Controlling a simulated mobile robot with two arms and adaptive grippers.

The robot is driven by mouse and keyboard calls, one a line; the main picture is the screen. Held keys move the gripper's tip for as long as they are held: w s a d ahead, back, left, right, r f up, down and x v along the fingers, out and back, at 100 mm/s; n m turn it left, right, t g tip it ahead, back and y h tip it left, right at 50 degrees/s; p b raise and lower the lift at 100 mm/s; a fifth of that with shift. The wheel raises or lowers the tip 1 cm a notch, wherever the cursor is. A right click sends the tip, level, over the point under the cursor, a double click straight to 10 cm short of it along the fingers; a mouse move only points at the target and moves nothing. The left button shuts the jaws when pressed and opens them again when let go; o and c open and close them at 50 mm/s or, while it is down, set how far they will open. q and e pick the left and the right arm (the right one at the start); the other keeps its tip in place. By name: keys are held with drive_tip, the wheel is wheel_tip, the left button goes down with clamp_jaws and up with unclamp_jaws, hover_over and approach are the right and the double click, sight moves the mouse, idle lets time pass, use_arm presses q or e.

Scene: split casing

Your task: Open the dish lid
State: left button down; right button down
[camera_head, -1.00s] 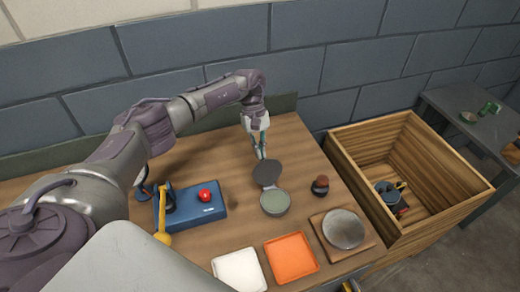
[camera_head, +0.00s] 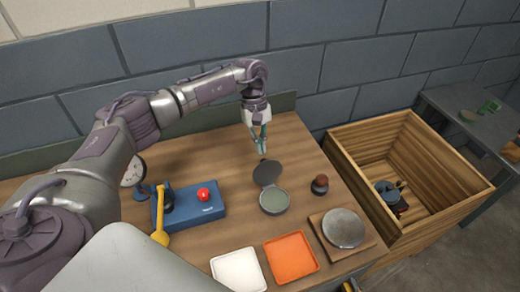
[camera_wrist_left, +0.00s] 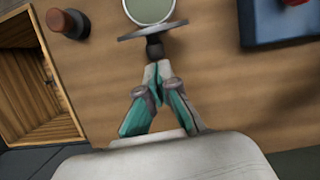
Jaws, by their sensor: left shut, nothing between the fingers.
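The round dish (camera_head: 274,201) with a pale green inside sits on the wooden table, uncovered. Its dark grey lid (camera_head: 267,173) stands open, tilted back on the far side of the dish. In the left wrist view the lid (camera_wrist_left: 152,31) shows nearly edge-on, with a dark knob (camera_wrist_left: 155,47) facing my fingers and part of the dish (camera_wrist_left: 150,8) beyond. My left gripper (camera_head: 262,152) is behind the lid; it also shows in the wrist view (camera_wrist_left: 157,67). Its fingertips are closed and empty, close to the knob; I cannot tell whether they touch. My right gripper is not in view.
A blue box (camera_head: 197,204) with a red button and yellow lever stands left of the dish. A dark, brown-topped jar (camera_head: 320,185) stands right of it. White (camera_head: 238,269) and orange (camera_head: 291,257) trays lie in front. A wooden crate (camera_head: 465,203) stands at the right.

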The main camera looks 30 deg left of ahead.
use_arm(q)
drive_tip(key=v, duration=1)
